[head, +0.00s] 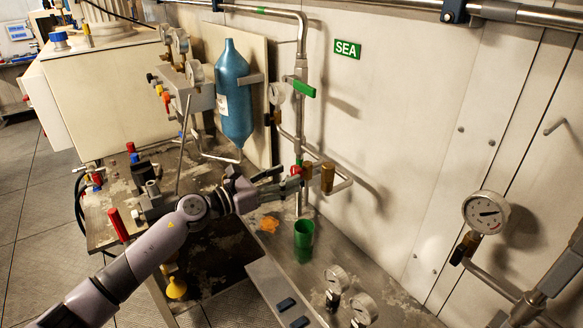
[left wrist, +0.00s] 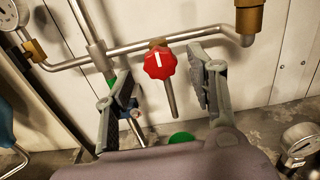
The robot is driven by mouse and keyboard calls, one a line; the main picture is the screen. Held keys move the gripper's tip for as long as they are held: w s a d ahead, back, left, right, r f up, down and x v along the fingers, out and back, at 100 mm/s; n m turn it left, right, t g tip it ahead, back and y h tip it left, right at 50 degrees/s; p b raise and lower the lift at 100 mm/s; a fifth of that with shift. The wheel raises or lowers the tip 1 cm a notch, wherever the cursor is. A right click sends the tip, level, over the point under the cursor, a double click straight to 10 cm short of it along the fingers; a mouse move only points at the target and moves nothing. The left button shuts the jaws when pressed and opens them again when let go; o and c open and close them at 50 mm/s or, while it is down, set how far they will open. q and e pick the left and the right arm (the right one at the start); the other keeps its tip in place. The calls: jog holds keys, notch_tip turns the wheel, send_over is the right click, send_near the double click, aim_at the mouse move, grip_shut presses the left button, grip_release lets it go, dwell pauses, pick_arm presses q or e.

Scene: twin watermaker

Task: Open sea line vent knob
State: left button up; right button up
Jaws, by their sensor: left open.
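The red vent knob (head: 296,170) sits on the sea line pipework (head: 301,120) below the SEA sign (head: 347,49). In the left wrist view the red scalloped knob (left wrist: 160,63) is on a brass fitting on a horizontal pipe, with a short tube below it. My left gripper (head: 284,182) reaches in from the left, close to the knob. In the left wrist view its two fingers (left wrist: 163,85) are spread wide, one on each side of the knob, with gaps to it on both sides. Nothing is between the fingertips except the view of the knob. My right gripper is not seen.
A green cup (head: 304,234) stands on the bench below the knob. A green-handled valve (head: 304,88) is higher on the pipe. A blue cylinder (head: 234,95) hangs left of it. Gauges (head: 337,279) stand at the front, and another gauge (head: 486,212) is at right.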

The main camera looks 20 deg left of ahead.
aim_at(299, 172)
pick_arm(q)
jog(key=shift+x, duration=1.15)
jog(key=shift+w+d, duration=0.25)
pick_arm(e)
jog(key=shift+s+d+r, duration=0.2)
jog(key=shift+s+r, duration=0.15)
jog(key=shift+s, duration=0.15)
pick_arm(q)
jog(key=c, duration=1.1)
jog(key=shift+c, duration=0.2)
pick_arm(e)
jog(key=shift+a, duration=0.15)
